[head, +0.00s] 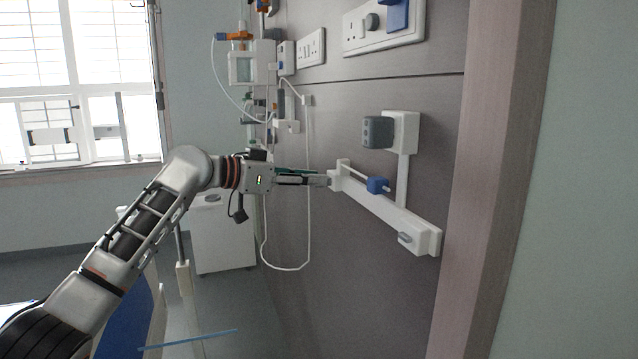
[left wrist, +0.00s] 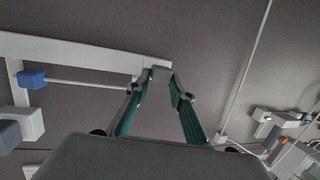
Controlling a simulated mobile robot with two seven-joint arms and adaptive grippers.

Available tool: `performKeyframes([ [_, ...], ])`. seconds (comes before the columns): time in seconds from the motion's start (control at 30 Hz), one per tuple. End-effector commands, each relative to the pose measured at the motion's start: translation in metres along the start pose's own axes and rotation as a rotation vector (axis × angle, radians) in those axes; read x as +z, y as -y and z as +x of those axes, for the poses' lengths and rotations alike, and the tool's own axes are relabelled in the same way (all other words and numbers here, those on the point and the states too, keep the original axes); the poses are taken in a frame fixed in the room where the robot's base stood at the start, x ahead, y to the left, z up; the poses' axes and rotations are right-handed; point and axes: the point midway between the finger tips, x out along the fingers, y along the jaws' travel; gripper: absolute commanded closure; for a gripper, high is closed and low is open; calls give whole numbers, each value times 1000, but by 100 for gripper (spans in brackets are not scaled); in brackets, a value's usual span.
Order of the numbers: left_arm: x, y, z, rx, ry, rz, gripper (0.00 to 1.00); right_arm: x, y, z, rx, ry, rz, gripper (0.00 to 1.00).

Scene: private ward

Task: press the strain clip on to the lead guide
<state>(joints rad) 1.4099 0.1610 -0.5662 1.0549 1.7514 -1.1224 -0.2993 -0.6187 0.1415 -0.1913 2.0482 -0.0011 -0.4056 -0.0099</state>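A white rail (head: 385,212), which looks like the lead guide, is fixed along the grey wall panel; it also shows in the left wrist view (left wrist: 85,54). A thin white rod with a blue block (head: 377,185) runs beside it. A small grey piece, which looks like the strain clip (left wrist: 161,73), sits between the fingertips of my left gripper (head: 325,180). The gripper is closed in on its sides, at the rail's far end. The clip appears to meet the rail end; whether it is seated I cannot tell. My right gripper is not in view.
A grey block on a white wall plate (head: 402,118) projects above the rail. A grey knob (head: 407,238) is on the rail's near end. A white cable (head: 309,200) hangs in a loop behind my gripper. Sockets (head: 384,27) are higher up.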

Motion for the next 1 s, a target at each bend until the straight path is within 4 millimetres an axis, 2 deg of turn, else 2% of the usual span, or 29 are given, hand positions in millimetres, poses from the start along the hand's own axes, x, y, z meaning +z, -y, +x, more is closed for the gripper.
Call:
performKeyframes([
  [0.33,0,0,-1,-1,0,-1,100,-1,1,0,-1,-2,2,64],
  [0.77,4,3,-13,-1,1,-1,100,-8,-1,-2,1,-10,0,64],
  [1.0,4,6,-30,-2,-2,0,100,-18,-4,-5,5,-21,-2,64],
])
